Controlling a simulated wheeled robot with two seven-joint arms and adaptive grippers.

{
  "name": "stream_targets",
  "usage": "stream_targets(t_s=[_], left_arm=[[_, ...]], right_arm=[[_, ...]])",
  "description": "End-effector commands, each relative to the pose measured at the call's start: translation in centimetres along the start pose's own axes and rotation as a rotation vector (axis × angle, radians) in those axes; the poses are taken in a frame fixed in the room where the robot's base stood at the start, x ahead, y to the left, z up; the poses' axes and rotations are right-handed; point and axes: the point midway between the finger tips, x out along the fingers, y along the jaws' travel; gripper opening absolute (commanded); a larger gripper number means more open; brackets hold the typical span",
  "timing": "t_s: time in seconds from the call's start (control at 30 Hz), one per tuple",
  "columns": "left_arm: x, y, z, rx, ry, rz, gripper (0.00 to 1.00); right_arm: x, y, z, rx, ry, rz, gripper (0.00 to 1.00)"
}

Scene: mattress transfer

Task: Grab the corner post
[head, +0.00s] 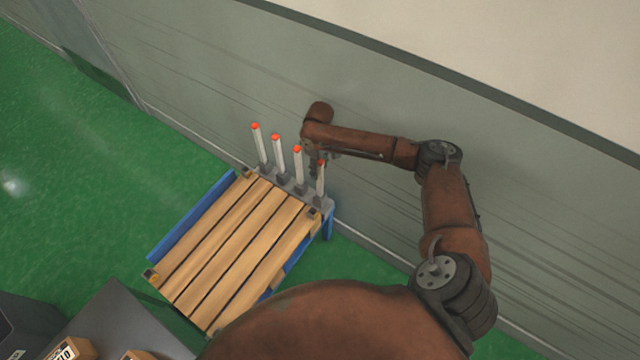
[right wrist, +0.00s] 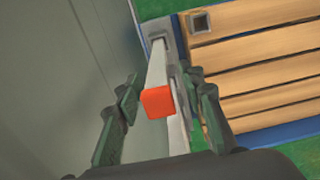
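Several white corner posts with orange tips stand upright in a row along the far edge of the wooden slatted pallet in the head view. The rightmost corner post (head: 320,182) is closest to my right gripper (head: 311,158), which is partly hidden under its own wrist. In the right wrist view, my right gripper (right wrist: 158,115) has its two dark green fingers spread apart. A post's orange tip (right wrist: 158,102) shows between them, with visible gaps on both sides. Another pale length shows just behind that tip. My left gripper is not in view.
The wooden slatted pallet (head: 228,246) has blue side rails and sits above a green floor (head: 90,190). A grey wall (head: 230,75) runs close behind the posts. A grey surface with cardboard boxes (head: 72,350) is at the lower left.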

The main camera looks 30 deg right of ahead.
Motion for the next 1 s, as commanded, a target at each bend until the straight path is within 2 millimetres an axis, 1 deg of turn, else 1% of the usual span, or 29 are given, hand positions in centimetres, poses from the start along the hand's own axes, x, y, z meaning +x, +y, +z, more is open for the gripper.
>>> stream_targets(t_s=[0.03,0.2,0.27,0.33,0.53,1.0], left_arm=[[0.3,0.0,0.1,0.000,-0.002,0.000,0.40],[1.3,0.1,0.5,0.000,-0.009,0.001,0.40],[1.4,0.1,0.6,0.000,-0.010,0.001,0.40],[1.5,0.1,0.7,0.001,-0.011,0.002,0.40],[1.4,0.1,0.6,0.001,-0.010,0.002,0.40],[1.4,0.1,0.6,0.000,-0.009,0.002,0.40]], right_arm=[[0.9,0.0,0.2,0.001,-0.003,0.000,0.36],[3.6,0.0,0.6,0.002,-0.004,-0.001,0.36],[4.3,0.0,0.6,0.003,-0.003,-0.001,0.36],[4.7,0.1,0.6,0.003,-0.003,0.000,0.36],[4.5,0.2,0.7,0.004,-0.001,0.000,0.36],[4.5,0.2,0.7,0.004,-0.001,0.000,0.04]])
